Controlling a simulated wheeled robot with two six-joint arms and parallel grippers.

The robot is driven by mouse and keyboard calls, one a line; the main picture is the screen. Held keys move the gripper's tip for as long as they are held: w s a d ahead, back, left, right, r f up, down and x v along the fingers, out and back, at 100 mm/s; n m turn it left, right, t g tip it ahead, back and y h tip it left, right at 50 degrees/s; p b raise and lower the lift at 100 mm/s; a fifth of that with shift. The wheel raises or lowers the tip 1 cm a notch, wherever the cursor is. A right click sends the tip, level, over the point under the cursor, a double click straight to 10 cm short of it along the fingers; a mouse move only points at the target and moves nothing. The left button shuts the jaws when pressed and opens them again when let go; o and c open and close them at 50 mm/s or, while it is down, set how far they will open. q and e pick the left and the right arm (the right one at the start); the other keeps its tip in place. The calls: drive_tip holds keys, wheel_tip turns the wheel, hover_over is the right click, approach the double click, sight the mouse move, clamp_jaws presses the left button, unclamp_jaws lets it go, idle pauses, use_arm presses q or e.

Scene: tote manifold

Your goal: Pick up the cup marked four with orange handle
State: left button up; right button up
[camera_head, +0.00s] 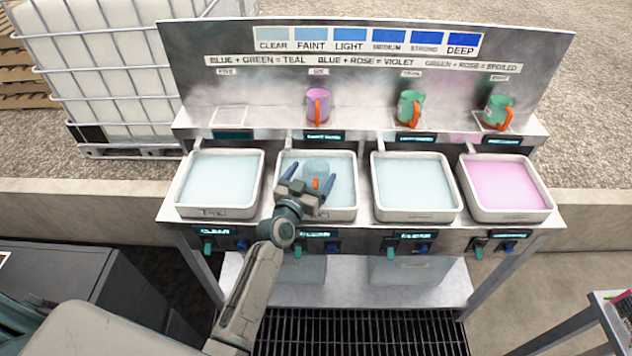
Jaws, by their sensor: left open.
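A pale blue cup (316,166) with an orange handle (316,184) sits in the second tray from the left (349,215), partly hidden by my left gripper. My left gripper (310,176) is open over that tray, with a finger to each side of the orange handle; I cannot tell whether it touches the cup. Three more cups with orange handles stand on the shelf: a purple one (318,98), a green one (408,106) and a green one at the right (494,108). I cannot read a number on any cup. My right gripper is not in view.
The first tray (214,211) and third tray (418,214) hold pale blue liquid; the right tray (510,215) holds pink. The shelf's leftmost place (228,118) is empty. A colour chart (366,42) is on the back panel. Valves hang below the trays.

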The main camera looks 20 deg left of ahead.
use_arm(q)
drive_tip(key=c, duration=1.2)
